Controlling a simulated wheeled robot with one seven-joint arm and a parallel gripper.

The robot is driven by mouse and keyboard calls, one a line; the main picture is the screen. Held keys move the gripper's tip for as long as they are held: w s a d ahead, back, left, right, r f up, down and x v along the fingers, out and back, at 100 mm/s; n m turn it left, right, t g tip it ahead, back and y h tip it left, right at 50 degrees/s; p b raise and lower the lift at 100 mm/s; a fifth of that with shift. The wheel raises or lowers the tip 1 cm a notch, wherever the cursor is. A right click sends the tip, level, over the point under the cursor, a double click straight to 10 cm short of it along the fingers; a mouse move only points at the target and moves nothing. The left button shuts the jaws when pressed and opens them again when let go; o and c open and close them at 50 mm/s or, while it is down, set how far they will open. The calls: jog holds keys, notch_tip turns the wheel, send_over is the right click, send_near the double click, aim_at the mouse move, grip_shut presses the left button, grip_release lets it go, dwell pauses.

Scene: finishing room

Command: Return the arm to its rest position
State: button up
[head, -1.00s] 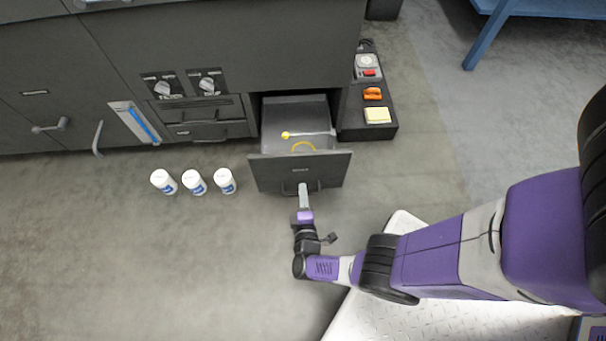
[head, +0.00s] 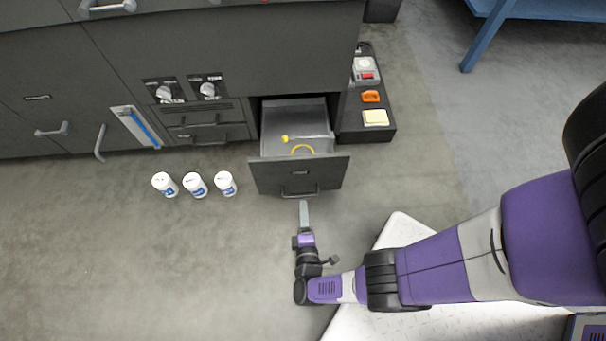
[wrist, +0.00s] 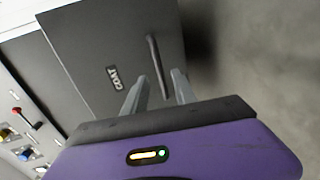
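My gripper (head: 303,206) is in front of the open drawer, and a small gap of floor shows between its tips and the drawer's handle (head: 300,194) in the head view. In the wrist view my gripper (wrist: 158,82) has its two fingers apart with nothing held. The drawer's dark front (head: 270,175) stands pulled out from the cabinet. In the wrist view this front (wrist: 100,35) bears a label reading COAT, and the bar handle (wrist: 154,55) shows beyond and between the fingers. My arm reaches in from the right.
A yellow-ended tool (head: 285,139) and a yellow curved piece (head: 303,148) lie in the drawer. Three white bottles (head: 195,184) stand on the floor left of it. A low dark shelf (head: 352,125) with small items is at right. Floor is clear at lower left.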

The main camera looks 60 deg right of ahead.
jog(key=shift+s+a+r, duration=0.1)
jog(key=shift+s+a, duration=0.3)
jog(key=shift+a, duration=0.05)
dwell(0.4)
